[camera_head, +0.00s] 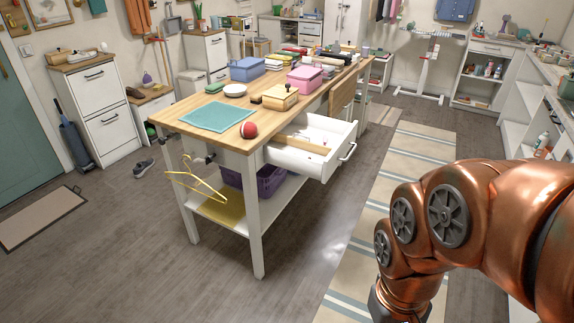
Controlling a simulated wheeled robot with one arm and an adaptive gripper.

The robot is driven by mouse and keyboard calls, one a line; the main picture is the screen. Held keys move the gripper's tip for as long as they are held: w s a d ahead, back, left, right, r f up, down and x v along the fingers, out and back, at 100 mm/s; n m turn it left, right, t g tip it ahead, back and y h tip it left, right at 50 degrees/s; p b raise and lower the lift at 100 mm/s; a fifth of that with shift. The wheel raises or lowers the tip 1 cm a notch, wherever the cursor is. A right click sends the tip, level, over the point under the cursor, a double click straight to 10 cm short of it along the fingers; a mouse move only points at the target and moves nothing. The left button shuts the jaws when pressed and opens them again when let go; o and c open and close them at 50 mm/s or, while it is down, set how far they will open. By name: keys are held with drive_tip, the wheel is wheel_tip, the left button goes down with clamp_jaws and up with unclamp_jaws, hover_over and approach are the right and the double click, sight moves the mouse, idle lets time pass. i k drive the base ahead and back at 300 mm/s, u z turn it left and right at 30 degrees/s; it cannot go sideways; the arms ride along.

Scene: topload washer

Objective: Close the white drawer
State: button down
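The white drawer (322,157) is pulled out from the right side of the wooden-topped table, in the middle of the head view. Its front, with a dark metal handle (348,151), faces right. A few small items lie inside the drawer, too small to tell apart. My copper-coloured arm fills the lower right of the view, right of the drawer and apart from it. My gripper is out of the frame.
The table (180,118) carries a teal mat, a red ball (249,130), a wooden box (280,97) and several bins. A yellow hanger (197,186) hangs at its near end. A striped rug (400,165) lies right of the drawer.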

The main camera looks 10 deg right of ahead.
sight(341, 135)
drive_tip(key=u, duration=0.3)
drive_tip(key=i, duration=0.95)
drive_tip(key=z, duration=0.1)
